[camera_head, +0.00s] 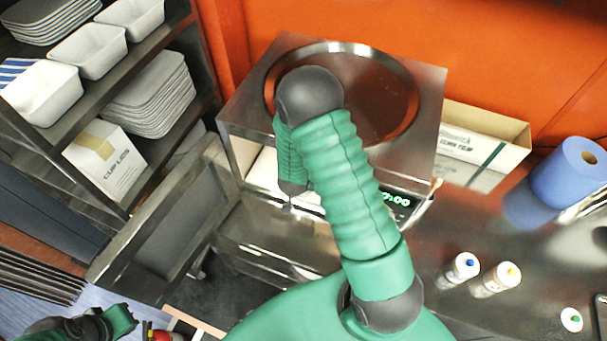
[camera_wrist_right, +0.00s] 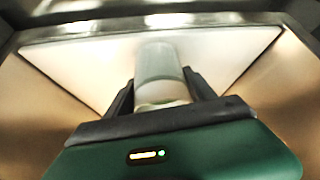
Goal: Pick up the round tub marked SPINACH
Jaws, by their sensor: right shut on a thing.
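In the right wrist view, my right gripper (camera_wrist_right: 160,98) is shut on a pale round tub (camera_wrist_right: 160,65), with one dark finger on each side. The tub has a whitish-green, translucent-looking body and a cream band near the fingers. No SPINACH marking is readable. In the head view, my right arm reaches down into the front of a steel appliance, and its gripper and the tub are hidden there. My left gripper (camera_head: 112,322) is at the bottom left, apart from the appliance; its fingers are not clear.
The steel appliance (camera_head: 428,95) has a round top recess and a display. Its door (camera_head: 165,225) stands open on the left. In the wrist view, pale walls (camera_wrist_right: 50,95) surround the tub closely. Shelves with white containers (camera_head: 95,50) stand left; bottles (camera_head: 462,268) and a blue roll (camera_head: 568,175) sit right.

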